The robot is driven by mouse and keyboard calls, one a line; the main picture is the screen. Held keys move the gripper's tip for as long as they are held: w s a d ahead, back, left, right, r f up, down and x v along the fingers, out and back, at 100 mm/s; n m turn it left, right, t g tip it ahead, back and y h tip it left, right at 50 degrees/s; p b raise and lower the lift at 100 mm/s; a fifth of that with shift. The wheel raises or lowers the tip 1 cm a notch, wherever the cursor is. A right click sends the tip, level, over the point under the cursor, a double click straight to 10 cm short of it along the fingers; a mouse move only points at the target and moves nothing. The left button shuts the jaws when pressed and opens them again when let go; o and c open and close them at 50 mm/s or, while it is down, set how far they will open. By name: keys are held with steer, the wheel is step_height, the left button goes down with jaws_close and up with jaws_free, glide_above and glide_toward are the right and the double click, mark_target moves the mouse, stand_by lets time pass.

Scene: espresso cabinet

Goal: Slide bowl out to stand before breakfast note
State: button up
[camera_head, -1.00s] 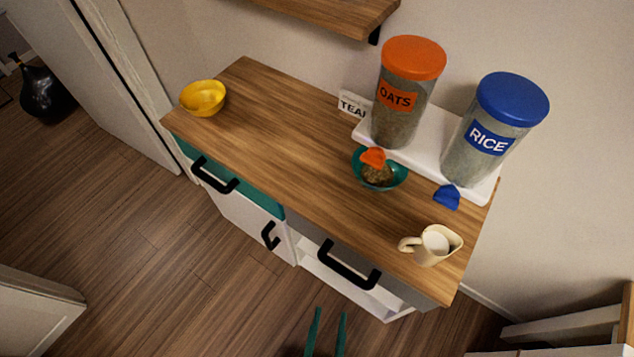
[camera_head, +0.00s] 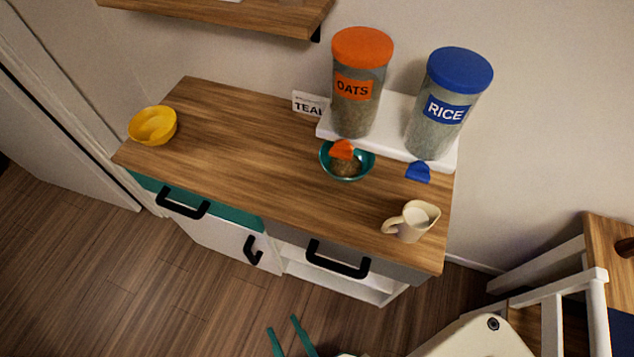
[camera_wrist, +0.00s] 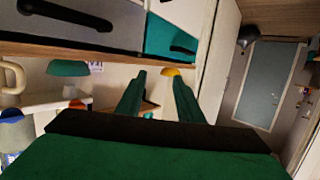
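A teal bowl (camera_head: 348,174) with brown grain in it stands on the wooden counter (camera_head: 240,150), in front of the white stand. An orange scoop-like piece (camera_head: 342,150) shows over its back part. A white card (camera_head: 310,103) starting "TEA" stands behind it to the left, partly hidden by the stand. A yellow bowl (camera_head: 153,126) is at the counter's left end. My gripper (camera_head: 283,326) is open and empty, in front of the cabinet and apart from both bowls. In the upside-down wrist view, its fingers (camera_wrist: 153,84) are spread; the teal bowl (camera_wrist: 68,68) and yellow bowl (camera_wrist: 170,72) show beyond.
Oats (camera_head: 357,90) and rice (camera_head: 445,105) jars stand on the white stand (camera_head: 397,143). A blue piece (camera_head: 418,172) is before the rice jar. A cream jug (camera_head: 413,221) stands near the right front edge. A shelf (camera_head: 230,12) hangs above. Counter between the bowls is clear.

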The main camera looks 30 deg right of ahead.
stand_by(0.3)
